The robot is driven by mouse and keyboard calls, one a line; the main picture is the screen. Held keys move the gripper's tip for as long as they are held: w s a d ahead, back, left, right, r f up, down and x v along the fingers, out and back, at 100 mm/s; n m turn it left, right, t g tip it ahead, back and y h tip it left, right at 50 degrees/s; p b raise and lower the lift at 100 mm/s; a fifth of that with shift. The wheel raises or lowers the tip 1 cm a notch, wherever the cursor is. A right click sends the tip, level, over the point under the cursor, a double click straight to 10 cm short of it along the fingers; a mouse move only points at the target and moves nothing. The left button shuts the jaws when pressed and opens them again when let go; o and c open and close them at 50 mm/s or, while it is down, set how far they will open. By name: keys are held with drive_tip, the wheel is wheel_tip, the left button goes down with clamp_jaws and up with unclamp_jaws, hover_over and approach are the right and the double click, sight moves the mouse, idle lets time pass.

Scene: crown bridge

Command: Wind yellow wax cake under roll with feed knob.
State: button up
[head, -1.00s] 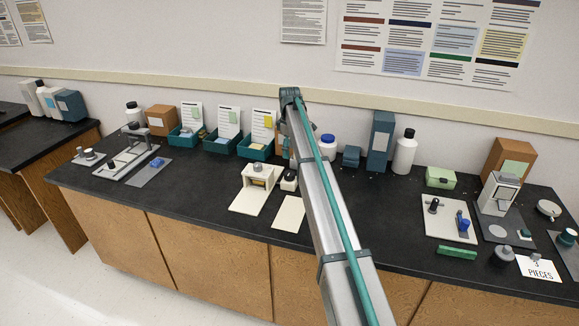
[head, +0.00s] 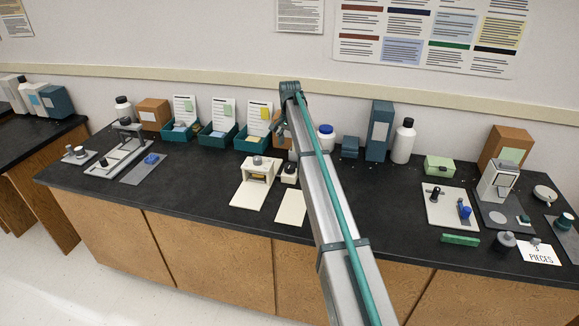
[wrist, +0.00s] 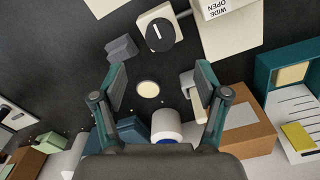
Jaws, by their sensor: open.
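A cream housing (head: 257,167) with a grey knob on top stands on the bench in the head view. A small yellowish piece, perhaps the wax cake, shows in its front opening; the roll is not clear. Beside it is a cream block (head: 289,178) with a dark knob. In the wrist view a cream block (wrist: 146,18) carries a round black dial (wrist: 160,34) with a white line, likely the feed knob. My gripper (wrist: 160,82) is open and empty, its fingers apart and short of the dial.
A pale disc (wrist: 148,89) lies on the bench below my fingers. A grey block (wrist: 121,49), a white jar (wrist: 166,126) and a brown box (wrist: 243,130) are close by. Teal bins (head: 218,139) stand behind the housing. Dark bench lies clear left of the housing.

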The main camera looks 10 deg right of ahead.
sight(290, 165)
wheel_tip(290, 165, down, 11)
drive_tip(key=m+p, duration=0.3)
drive_tip(key=m, duration=1.1)
drive_tip(key=c, duration=1.2)
drive_tip(key=shift+o, duration=0.2)
